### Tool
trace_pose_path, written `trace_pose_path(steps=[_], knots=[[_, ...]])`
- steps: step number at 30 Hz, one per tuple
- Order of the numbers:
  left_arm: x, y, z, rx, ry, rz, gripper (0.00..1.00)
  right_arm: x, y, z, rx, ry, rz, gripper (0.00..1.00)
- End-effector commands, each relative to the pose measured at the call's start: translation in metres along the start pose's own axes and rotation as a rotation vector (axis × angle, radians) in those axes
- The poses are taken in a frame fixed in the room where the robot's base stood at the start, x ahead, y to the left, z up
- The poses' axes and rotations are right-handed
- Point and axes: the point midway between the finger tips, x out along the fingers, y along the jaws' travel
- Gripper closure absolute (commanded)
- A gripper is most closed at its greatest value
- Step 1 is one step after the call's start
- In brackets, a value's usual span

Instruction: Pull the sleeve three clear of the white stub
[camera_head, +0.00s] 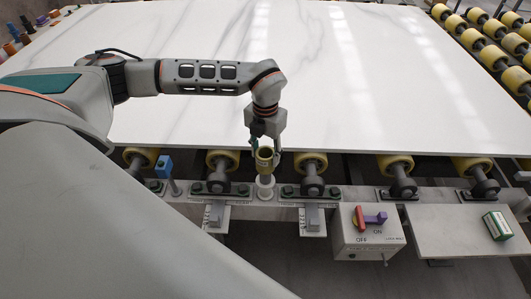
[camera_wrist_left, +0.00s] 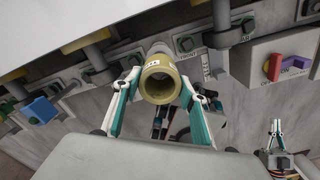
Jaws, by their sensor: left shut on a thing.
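Sleeve three is an olive-yellow ring-ended tube (camera_head: 264,158), upright in the head view and seen end-on in the wrist view (camera_wrist_left: 160,80). My left gripper (camera_head: 264,152) is shut on it, with one finger on each side, as its teal-and-grey fingers show in the wrist view (camera_wrist_left: 160,92). The white stub (camera_head: 265,191) stands on the grey rail directly below the sleeve, and a pale part shows beneath the sleeve's lower end. I cannot tell whether its tip is inside the sleeve. What looks like my right gripper (camera_wrist_left: 277,128) is small at lower right in the wrist view.
The white stone slab (camera_head: 300,70) lies behind on yellow rollers (camera_head: 311,162). A blue block on a post (camera_head: 164,166) is left of the stub. A switch box (camera_head: 368,238) with a red and purple handle and a green-white box (camera_head: 497,226) are right.

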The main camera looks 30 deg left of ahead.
Motion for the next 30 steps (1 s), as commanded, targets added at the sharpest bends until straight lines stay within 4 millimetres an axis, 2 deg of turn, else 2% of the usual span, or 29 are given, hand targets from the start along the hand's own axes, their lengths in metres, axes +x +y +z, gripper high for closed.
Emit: trace_pose_path(steps=[8, 30], knots=[[-0.005, 0.000, 0.001, 0.000, -0.002, 0.000, 0.82, -0.001, 0.000, 0.000, 0.000, 0.000, 0.000, 1.00], [-0.057, 0.000, 0.001, 0.001, -0.002, 0.000, 0.82, -0.002, 0.000, -0.002, 0.000, -0.001, 0.000, 1.00]])
